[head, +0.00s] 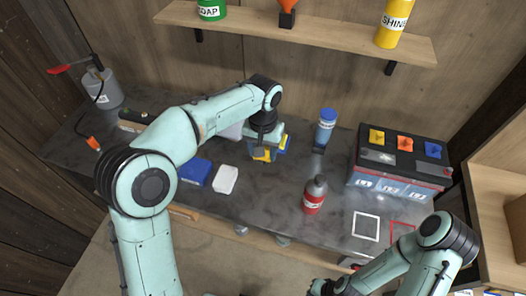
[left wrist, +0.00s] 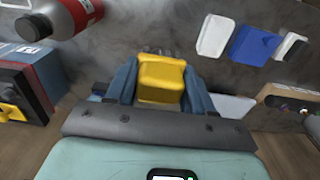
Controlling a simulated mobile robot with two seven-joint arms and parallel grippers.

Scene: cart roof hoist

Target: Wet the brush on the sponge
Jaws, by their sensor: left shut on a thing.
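My left gripper (head: 268,148) is shut on a yellow block-like thing (left wrist: 161,78), apparently the brush's handle. The thing also shows in the head view (head: 261,155), low over the middle of the worktop. Small grey bits show at its far end in the left wrist view; I cannot tell if they are bristles. A white pad (head: 225,179) and a blue block (head: 195,172) lie to the left of the gripper, apart from it; I cannot tell which is the sponge. My right gripper (head: 322,287) is at the bottom edge of the head view, its fingers unclear.
A red-and-grey bottle (head: 314,195) stands right of the left gripper, and a blue-capped bottle (head: 326,128) behind. A large battery (head: 400,165) is at the right. A shelf (head: 300,30) hangs above. The worktop (head: 270,205) is clear in front of the gripper.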

